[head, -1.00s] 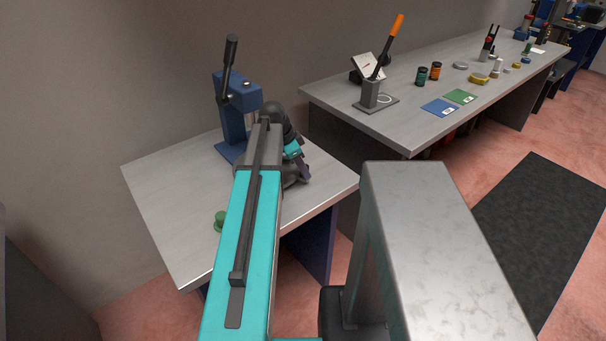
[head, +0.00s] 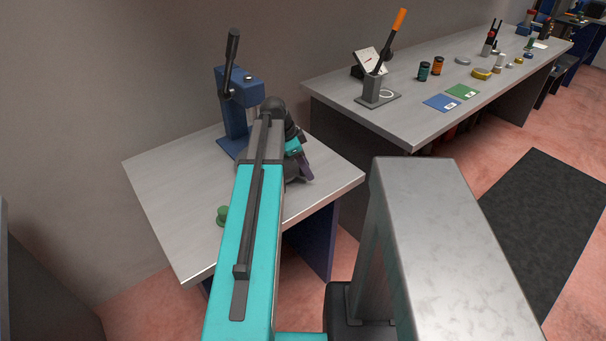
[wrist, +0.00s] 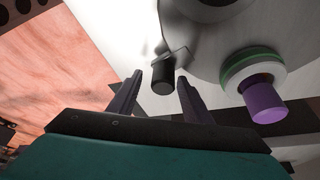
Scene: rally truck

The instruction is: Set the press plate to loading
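The blue press (head: 238,118) with its black lever stands at the back of the near bench. In the wrist view a grey round plate (wrist: 205,45) shows, with a short black knob (wrist: 162,78) at its edge. My gripper (wrist: 158,88) is open, its two dark fingers apart on either side of the knob; I cannot tell whether they touch it. A purple cylinder (wrist: 265,102) with a white and green ring stands on the plate side, right of the fingers. In the head view my arm hides the plate, and my gripper (head: 306,165) is partly seen.
A green knob-like piece (head: 222,215) is near the front of the near bench (head: 165,195), left of my arm. A longer bench (head: 410,125) at the right holds a lever device (head: 378,88), cans and coloured cards. The left of the near bench is clear.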

